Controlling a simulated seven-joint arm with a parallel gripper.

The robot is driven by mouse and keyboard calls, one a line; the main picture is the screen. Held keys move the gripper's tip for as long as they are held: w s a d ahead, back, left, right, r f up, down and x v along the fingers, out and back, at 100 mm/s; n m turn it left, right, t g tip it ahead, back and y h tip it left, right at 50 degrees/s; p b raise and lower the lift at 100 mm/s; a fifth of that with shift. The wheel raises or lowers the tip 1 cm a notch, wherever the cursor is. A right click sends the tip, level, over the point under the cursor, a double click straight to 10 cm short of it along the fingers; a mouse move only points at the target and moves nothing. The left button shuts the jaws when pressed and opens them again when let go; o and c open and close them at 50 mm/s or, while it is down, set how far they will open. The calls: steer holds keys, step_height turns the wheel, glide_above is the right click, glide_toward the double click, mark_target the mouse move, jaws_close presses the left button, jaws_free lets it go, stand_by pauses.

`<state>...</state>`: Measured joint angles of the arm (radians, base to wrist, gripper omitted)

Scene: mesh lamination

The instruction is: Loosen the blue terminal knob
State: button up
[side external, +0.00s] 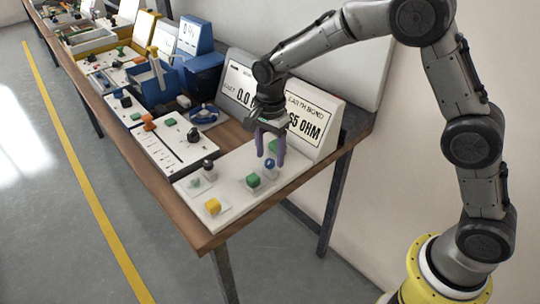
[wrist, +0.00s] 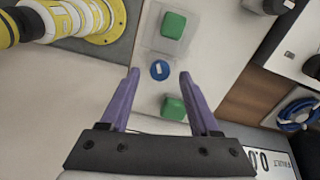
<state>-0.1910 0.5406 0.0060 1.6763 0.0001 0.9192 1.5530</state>
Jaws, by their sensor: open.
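The blue terminal knob (side external: 269,164) stands on the white panel in front of the meter at the near end of the bench. It has a round blue top with a pale mark in the wrist view (wrist: 159,70). My gripper (side external: 270,157) points down over it, with its two purple fingers apart. In the wrist view, the fingertips (wrist: 158,75) lie on either side of the knob, with visible gaps. I cannot tell whether the tips are level with the knob or above it.
Green blocks sit close on both sides of the knob (wrist: 173,25) (wrist: 173,109). The "65 OHM" display (side external: 310,123) stands behind my gripper. Other instruments fill the bench to the left.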

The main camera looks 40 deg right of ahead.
steer(key=shift+f, duration=0.65)
jaws_close()
